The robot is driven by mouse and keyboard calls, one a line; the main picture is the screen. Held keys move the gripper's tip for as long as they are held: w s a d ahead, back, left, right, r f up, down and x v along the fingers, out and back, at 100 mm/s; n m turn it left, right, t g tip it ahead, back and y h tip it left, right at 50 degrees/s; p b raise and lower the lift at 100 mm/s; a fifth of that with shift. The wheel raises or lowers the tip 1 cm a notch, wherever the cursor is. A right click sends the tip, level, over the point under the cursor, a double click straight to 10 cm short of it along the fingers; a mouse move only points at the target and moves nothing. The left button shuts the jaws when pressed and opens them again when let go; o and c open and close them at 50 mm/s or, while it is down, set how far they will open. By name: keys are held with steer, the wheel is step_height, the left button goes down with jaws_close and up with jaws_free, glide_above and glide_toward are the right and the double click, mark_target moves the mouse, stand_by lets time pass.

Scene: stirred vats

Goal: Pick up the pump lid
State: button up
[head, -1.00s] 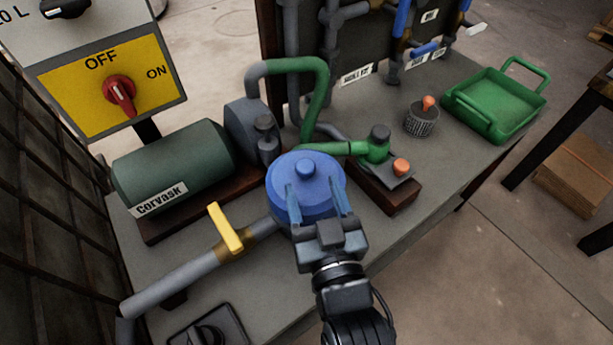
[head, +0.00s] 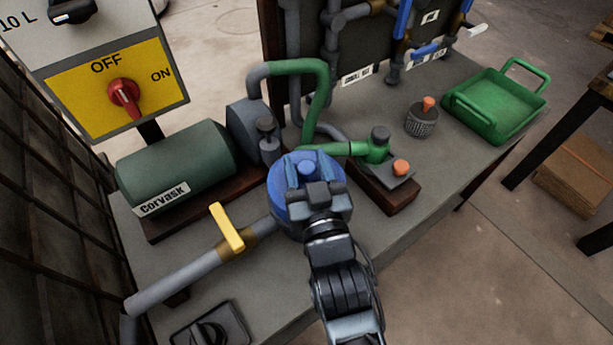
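The blue round pump lid (head: 280,188) sits on the pump housing in the middle of the bench, with a knob at its centre. My gripper (head: 306,168) is directly over the lid, its two blue fingers reaching to either side of the knob. The fingers stand apart with the knob between them. I cannot tell whether they touch it. My gripper's body hides the near part of the lid.
A green motor (head: 175,165) stands left of the lid. A grey pipe with a yellow lever (head: 227,228) runs to the lower left. Green piping (head: 322,100) rises behind. A green valve (head: 377,147) is close right. A green tray (head: 495,105) stands at the far right.

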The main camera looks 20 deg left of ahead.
steer(key=c, duration=0.8)
steer(key=shift+r, duration=0.15)
